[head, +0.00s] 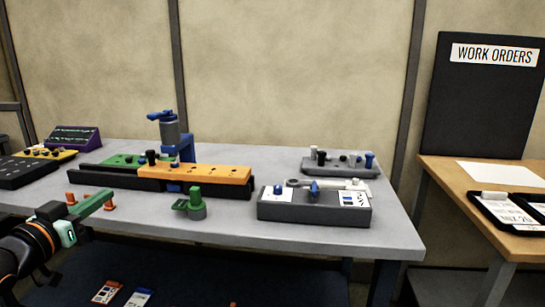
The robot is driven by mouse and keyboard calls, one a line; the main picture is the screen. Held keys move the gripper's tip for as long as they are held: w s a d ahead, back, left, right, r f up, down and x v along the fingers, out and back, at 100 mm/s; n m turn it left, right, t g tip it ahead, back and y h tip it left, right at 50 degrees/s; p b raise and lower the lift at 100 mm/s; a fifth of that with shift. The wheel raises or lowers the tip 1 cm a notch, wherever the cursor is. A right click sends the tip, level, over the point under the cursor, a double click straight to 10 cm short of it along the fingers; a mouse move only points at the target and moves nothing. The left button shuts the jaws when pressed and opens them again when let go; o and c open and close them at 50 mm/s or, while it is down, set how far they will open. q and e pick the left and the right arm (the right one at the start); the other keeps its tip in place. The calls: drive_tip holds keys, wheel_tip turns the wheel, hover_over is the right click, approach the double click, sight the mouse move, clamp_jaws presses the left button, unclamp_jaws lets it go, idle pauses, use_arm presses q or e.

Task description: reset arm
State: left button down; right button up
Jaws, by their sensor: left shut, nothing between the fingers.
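My left gripper (106,195) reaches in from the lower left, over the table's front-left edge. Its slim green fingers are together with nothing between them. Small orange pieces (71,199) stand on the table close by the fingers; whether they touch cannot be told. My right gripper is not in view.
The grey table (300,229) bears a jig with an orange block (215,174) and blue clamp post (170,130), a green knob piece (196,205), a dark grey box (295,212) and a peg rack (335,168). A wooden desk (455,178) stands right. Cards lie below.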

use_arm(q)
drive_tip(key=s+d+f+g, duration=0.25)
drive_tip(key=d+f, duration=0.25)
drive_tip(key=f, duration=0.7)
drive_tip(key=s+d+f+g, duration=0.2)
drive_tip(key=s+d+f, duration=0.15)
drive_tip(key=f, duration=0.85)
drive_tip(key=s+d+f+m+g+h, duration=0.1)
drive_tip(key=s+d+f+g, duration=0.1)
drive_tip(key=s+d+f, duration=0.75)
drive_tip(key=s+d+f+g, duration=0.1)
drive_tip(key=s+d+f, duration=0.4)
drive_tip(key=s+f, duration=0.2)
drive_tip(key=s+a+r+p, duration=0.1)
drive_tip(key=r+p, duration=0.5)
drive_tip(key=p, duration=0.4)
drive_tip(key=s+a+r+g+p, duration=0.1)
drive_tip(key=s+r+p, duration=0.1)
drive_tip(key=r+p, duration=0.4)
drive_tip(key=p, duration=0.4)
drive_tip(key=shift+a+r, duration=0.25)
drive_tip(key=shift+r, duration=0.05)
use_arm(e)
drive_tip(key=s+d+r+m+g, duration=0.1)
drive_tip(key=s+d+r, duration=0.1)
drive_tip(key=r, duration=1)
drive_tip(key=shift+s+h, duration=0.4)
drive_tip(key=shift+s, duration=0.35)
